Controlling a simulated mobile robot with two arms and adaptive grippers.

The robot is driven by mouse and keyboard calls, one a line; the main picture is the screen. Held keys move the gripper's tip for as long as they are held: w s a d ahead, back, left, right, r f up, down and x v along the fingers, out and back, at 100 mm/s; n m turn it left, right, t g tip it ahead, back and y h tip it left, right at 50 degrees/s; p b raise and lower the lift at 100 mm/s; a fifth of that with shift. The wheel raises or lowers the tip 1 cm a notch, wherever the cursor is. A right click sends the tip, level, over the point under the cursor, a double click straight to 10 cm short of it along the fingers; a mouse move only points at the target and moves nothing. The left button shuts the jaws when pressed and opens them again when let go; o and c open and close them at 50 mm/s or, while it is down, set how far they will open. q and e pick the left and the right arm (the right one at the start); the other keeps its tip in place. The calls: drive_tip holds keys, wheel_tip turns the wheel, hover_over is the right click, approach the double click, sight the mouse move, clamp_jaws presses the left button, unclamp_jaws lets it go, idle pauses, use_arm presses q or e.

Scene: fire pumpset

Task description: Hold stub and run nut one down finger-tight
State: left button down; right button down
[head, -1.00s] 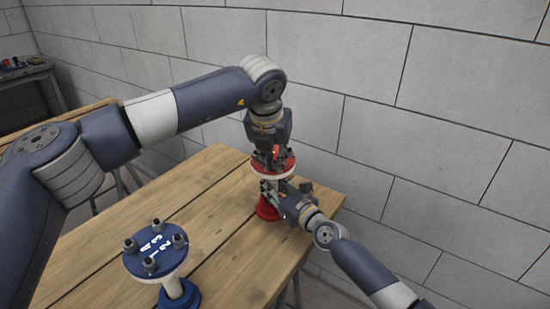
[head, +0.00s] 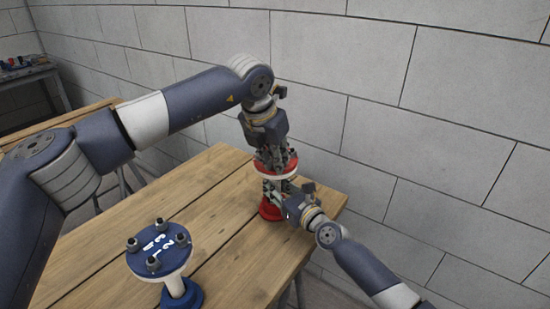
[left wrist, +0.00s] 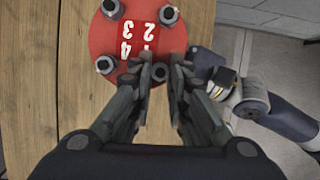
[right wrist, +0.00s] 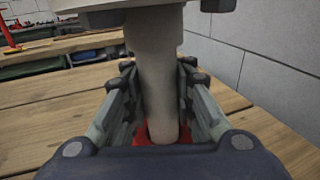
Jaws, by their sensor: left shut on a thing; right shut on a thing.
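The red-topped stub (right wrist: 160,80) stands upright near the table's right end on a red base (head: 270,209). Its red flange (left wrist: 88,40) carries white numbers 1 to 4 and several nuts on studs. My left gripper (head: 272,163) points down at the flange and is shut on nut one (left wrist: 160,73), beside the number 1; the fingers partly hide it. How far down the nut sits cannot be told. My right gripper (head: 279,190) comes in from the side below the flange and is shut on the stub's grey pipe, with a finger on each side.
A blue numbered flange (head: 158,249) with several nuts stands on the wooden table (head: 110,258) at the front. A grey block wall (head: 450,110) rises close behind. Another bench (head: 28,76) stands far left.

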use_arm(q)
drive_tip(key=c, duration=1.5)
unclamp_jaws()
drive_tip(key=shift+w+a+f, duration=0.1)
drive_tip(key=shift+w+a, duration=0.05)
drive_tip(key=shift+a, duration=0.35)
drive_tip(key=shift+c, duration=0.2)
drive_tip(key=shift+d, duration=0.15)
drive_tip(key=v, duration=1.2)
drive_tip(key=shift+a, duration=0.25)
